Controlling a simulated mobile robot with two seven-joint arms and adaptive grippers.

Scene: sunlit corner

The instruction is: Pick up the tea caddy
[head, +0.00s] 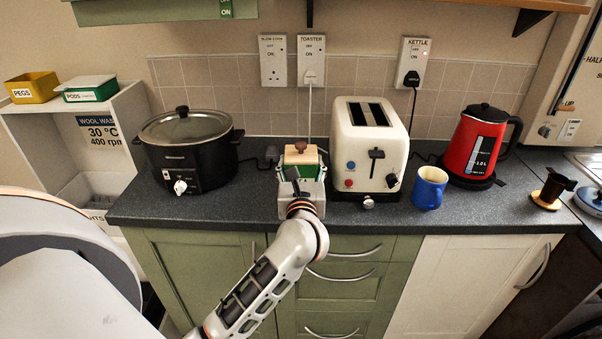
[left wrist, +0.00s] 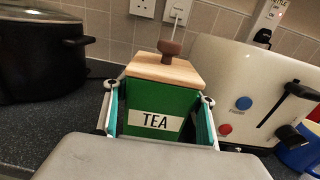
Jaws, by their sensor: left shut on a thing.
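The tea caddy (left wrist: 158,100) is a green box with a white TEA label, a wooden lid (left wrist: 165,69) and a brown knob. In the left wrist view it sits upright between the two fingers of my left gripper (left wrist: 160,118), which touch its sides. In the head view the tea caddy (head: 301,158) is between the slow cooker and the toaster, with my left gripper (head: 300,185) shut on it from the front. The gripper hides most of its body and its base, so I cannot tell whether it still touches the counter. My right gripper is not in view.
A black slow cooker (head: 186,155) stands left of the caddy and a cream toaster (head: 368,150) close on its right. A blue mug (head: 429,188) and a red kettle (head: 478,146) are further right. The dark counter (head: 250,208) is bare along its front edge.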

